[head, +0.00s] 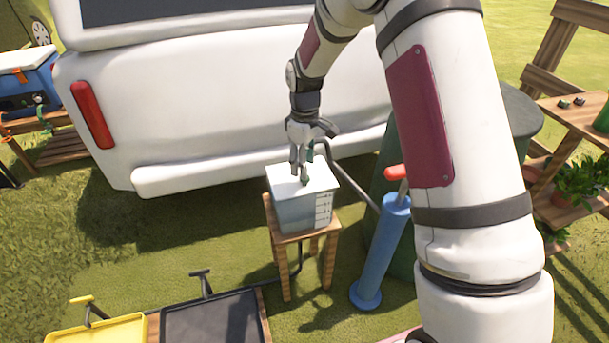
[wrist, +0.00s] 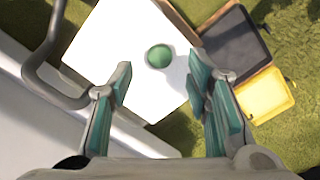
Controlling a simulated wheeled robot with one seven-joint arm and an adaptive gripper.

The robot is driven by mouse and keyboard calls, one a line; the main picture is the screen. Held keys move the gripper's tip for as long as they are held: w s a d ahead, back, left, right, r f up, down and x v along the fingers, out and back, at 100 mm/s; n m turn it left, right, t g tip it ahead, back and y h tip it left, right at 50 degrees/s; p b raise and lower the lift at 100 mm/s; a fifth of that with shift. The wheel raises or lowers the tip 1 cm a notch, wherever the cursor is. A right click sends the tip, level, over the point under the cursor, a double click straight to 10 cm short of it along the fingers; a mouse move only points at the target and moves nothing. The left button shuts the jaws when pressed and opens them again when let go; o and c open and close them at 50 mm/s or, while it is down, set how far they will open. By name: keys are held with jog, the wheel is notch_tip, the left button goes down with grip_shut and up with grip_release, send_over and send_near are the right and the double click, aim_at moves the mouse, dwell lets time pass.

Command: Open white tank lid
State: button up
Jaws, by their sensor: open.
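The white tank (head: 297,211) is a box with a flat white lid (head: 318,178), standing on a small wooden stool (head: 279,246). In the wrist view the lid (wrist: 115,55) fills the upper middle, with a round green knob (wrist: 159,56) on it. My gripper (head: 302,178) is above the lid, pointing down. In the wrist view my gripper (wrist: 160,88) is open, its teal-padded fingers apart with the knob between and beyond them. The knob is hidden behind the fingers in the head view. I cannot tell whether the fingertips touch the lid.
A white vehicle (head: 240,100) stands close behind the tank. A blue pump (head: 384,245) with a red handle and a dark green barrel (head: 525,115) are to the right. A grey pipe (wrist: 45,65) runs beside the tank. Black (head: 215,325) and yellow (head: 100,335) trays lie in front left.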

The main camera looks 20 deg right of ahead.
jog(key=shift+f+b, duration=0.3)
jog(key=shift+f, duration=1.8)
grip_shut()
